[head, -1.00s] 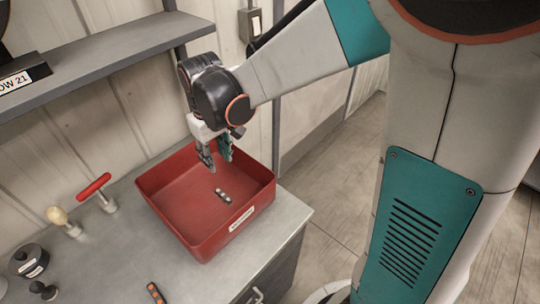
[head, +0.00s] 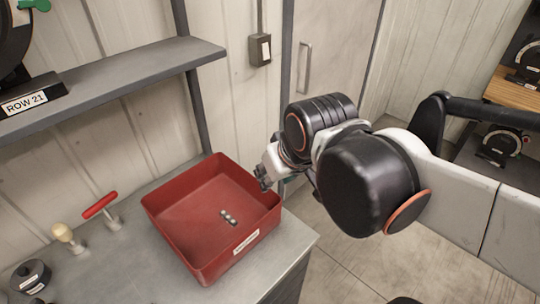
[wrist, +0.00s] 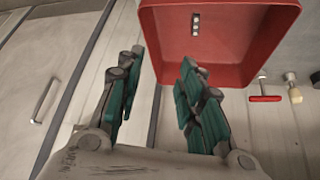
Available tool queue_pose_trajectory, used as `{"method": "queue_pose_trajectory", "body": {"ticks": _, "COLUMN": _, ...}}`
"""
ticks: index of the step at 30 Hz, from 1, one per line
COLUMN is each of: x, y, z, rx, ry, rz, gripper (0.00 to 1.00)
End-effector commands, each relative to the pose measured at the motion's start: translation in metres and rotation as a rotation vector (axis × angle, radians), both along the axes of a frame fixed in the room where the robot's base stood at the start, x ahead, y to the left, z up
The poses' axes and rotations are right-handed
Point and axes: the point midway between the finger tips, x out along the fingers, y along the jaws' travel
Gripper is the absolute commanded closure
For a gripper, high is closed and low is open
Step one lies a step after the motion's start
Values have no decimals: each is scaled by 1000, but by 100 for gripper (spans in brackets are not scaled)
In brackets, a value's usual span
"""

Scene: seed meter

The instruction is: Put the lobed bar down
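The lobed bar (head: 229,217), a small dark piece with light round lobes, lies on the floor of the red bin (head: 166,228). It also shows in the wrist view (wrist: 195,24), near the top, inside the bin (wrist: 270,45). My gripper (head: 264,182) is beside the bin's right rim in the head view, partly hidden by my own wrist. In the wrist view my gripper (wrist: 158,85) has its teal-padded fingers spread apart with nothing between them. The bar is clear of the fingers.
The bin stands on a grey bench (head: 140,262). To its left are a red T-handle (head: 101,206), a cream-knobbed tool (head: 65,234) and a dark round piece (head: 30,275). A grey shelf (head: 120,83) hangs above; open floor lies right of the bench.

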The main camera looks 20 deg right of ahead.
Motion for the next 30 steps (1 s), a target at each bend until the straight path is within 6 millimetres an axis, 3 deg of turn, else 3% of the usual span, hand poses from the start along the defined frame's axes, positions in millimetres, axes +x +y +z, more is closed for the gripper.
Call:
{"method": "queue_pose_trajectory", "body": {"ticks": 6, "x": -21, "y": -10, "z": -1, "rx": 11, "ry": -72, "rz": -43, "gripper": 66}}
{"method": "queue_pose_trajectory", "body": {"ticks": 21, "x": -25, "y": -13, "z": -2, "rx": 15, "ry": -94, "rz": -56, "gripper": 66}}
{"method": "queue_pose_trajectory", "body": {"ticks": 26, "x": -25, "y": -13, "z": -19, "rx": 15, "ry": -94, "rz": -56, "gripper": 66}}
{"method": "queue_pose_trajectory", "body": {"ticks": 30, "x": -25, "y": -13, "z": -44, "rx": 15, "ry": -94, "rz": -56, "gripper": 66}}
